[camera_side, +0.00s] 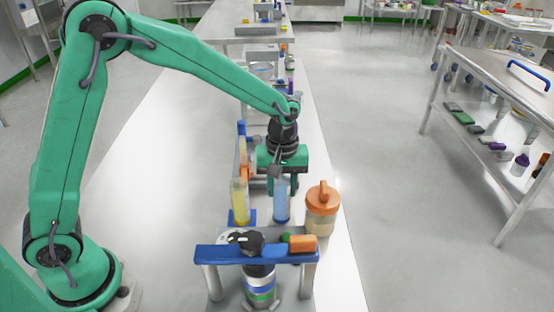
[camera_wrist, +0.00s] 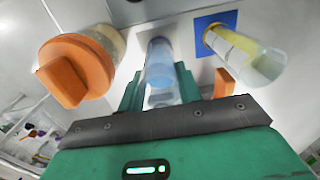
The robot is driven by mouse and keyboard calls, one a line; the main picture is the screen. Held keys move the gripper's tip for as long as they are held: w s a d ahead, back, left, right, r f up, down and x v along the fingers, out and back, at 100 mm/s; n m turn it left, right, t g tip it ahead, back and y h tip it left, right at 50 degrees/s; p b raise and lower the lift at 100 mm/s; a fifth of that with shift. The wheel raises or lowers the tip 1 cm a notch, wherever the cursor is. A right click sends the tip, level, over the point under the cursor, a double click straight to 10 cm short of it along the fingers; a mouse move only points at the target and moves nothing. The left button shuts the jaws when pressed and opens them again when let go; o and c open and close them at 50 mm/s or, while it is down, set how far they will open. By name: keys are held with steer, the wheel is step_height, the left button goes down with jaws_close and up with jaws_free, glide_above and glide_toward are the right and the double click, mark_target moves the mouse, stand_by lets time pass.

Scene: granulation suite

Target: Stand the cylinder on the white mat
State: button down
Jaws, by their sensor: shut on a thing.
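A clear cylinder with blue liquid (camera_side: 282,203) is upright in my gripper (camera_side: 281,178), which is shut on its upper part. In the wrist view the blue cylinder (camera_wrist: 160,60) sits between the green fingers of my gripper (camera_wrist: 158,84). A pale patch that looks like the white mat (camera_wrist: 184,42) shows around the cylinder's far end. I cannot tell whether the cylinder's base touches it. In the side view the white mat is hard to make out against the pale bench.
A yellow cylinder (camera_side: 239,203) stands on a blue mat (camera_side: 234,220) just left. An orange-lidded jar (camera_side: 321,210) stands close on the right. A blue-topped stand (camera_side: 257,255) is in front. The bench's left side (camera_side: 150,190) is clear.

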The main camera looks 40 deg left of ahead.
steer(key=shift+f, duration=0.2)
steer(key=c, duration=1)
jaws_free()
steer(key=shift+o, duration=0.2)
steer(key=shift+r, duration=0.1)
step_height(320, 180, up, 12)
steer(key=shift+r, duration=0.1)
